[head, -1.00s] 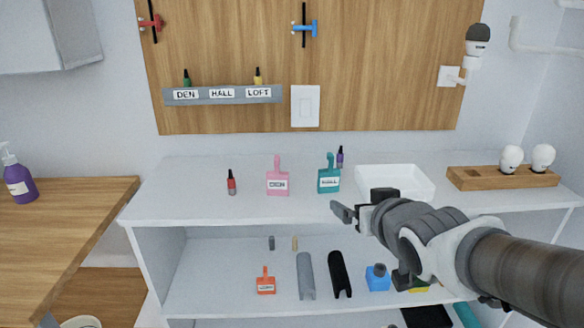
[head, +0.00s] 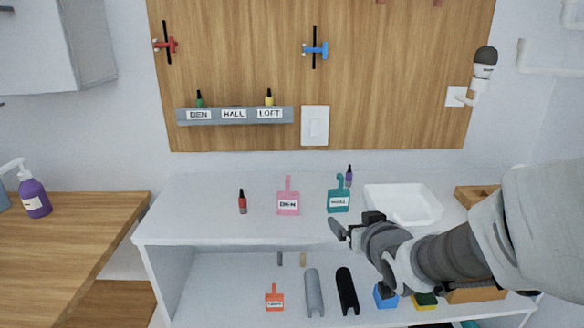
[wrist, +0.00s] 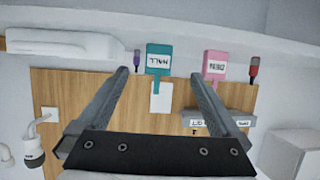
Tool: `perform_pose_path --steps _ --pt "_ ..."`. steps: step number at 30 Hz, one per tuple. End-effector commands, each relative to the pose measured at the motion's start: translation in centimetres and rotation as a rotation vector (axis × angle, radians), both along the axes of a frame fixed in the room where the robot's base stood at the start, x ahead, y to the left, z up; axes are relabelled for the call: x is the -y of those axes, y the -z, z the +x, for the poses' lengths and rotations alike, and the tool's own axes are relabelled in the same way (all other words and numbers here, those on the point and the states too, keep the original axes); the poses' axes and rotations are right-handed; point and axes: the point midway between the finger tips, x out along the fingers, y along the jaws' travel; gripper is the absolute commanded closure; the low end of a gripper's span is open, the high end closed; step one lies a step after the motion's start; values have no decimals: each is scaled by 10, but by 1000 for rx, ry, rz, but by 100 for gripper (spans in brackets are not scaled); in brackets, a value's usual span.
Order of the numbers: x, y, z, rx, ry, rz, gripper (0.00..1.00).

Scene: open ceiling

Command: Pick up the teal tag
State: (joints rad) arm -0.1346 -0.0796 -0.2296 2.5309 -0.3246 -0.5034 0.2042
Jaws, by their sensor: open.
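The teal tag (head: 338,200) stands on the white shelf top, with a white label that seems to read HALL. It also shows in the wrist view (wrist: 159,58), upside down, ahead of the fingers and between their tips in the picture. My gripper (head: 352,224) is in front of the shelf top, below and slightly right of the tag in the head view. In the wrist view my gripper (wrist: 158,78) has its two fingers spread wide, with nothing between them. The tag is apart from both fingers.
A pink tag (head: 288,203) and a red bottle (head: 242,202) stand left of the teal tag. A purple bottle (head: 349,176) stands close behind it. A white tray (head: 403,204) is to the right. An orange tag (head: 274,298) is on the lower shelf.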

Motion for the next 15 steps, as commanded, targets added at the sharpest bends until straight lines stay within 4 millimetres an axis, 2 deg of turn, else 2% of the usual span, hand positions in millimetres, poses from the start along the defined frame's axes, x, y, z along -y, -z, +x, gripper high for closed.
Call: perform_pose_path --steps 14,15 --pt "1 2 13 -5 6 -3 0" --pt "0 10 19 -2 4 -3 0"
